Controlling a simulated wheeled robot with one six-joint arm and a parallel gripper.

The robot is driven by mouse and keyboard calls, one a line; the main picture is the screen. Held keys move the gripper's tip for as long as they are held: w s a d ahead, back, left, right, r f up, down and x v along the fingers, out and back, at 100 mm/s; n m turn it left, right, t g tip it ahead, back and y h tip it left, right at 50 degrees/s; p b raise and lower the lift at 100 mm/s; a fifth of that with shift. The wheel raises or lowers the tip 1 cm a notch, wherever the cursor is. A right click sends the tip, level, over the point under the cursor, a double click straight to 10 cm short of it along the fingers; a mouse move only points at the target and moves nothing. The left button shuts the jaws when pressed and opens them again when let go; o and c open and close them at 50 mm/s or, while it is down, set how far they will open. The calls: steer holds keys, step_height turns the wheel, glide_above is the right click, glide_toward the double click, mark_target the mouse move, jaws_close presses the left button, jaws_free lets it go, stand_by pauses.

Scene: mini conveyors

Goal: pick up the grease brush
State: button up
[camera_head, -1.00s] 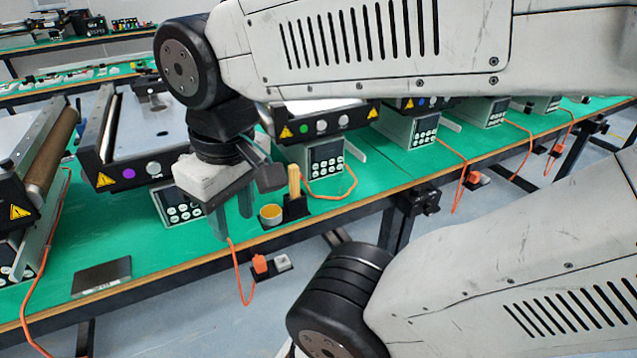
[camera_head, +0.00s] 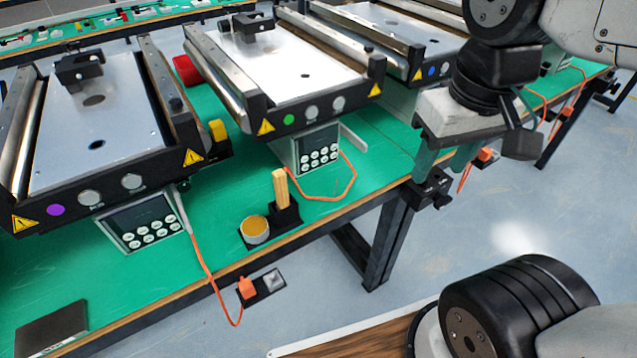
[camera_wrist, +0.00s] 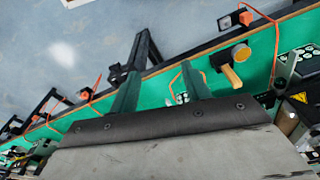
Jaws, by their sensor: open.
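The grease brush (camera_head: 281,188) shows as a light wooden handle standing upright in a small black holder (camera_head: 287,214) near the table's front edge. Its lower end is hidden in the holder. It also shows in the wrist view (camera_wrist: 232,76), right of the fingers. A round tin with a yellow top (camera_head: 255,229) sits beside the holder. My gripper (camera_head: 442,172) is open and empty, well to the right of the brush in the head view, around the table's front edge. In the wrist view, my gripper (camera_wrist: 161,68) has its two fingers apart with nothing between them.
Mini conveyors (camera_head: 97,134) and (camera_head: 290,68) with control boxes stand behind the brush on the green table (camera_head: 215,220). An orange cable (camera_head: 345,185) loops near the brush. A dark flat plate (camera_head: 50,328) lies at the left. Orange plugs (camera_head: 246,288) hang at the front edge.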

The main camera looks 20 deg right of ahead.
steer(key=w+a+f+n, duration=0.1)
steer(key=w+a+f, duration=0.1)
steer(key=w+a, duration=0.6)
steer(key=n+g, duration=0.1)
steer(key=n, duration=0.1)
glide_above(280, 184)
steer(key=w, duration=0.1)
step_height(280, 184, down, 8)
steer(key=shift+d+r, duration=0.15)
steer(key=shift+r, duration=0.1)
steer(key=shift+w+a+f, duration=0.1)
steer(key=shift+a+f, duration=0.1)
steer(key=shift+f, duration=0.15)
step_height(280, 184, down, 7)
steer(key=shift+d+f, duration=0.15)
steer(key=shift+f, duration=0.05)
jaws_close()
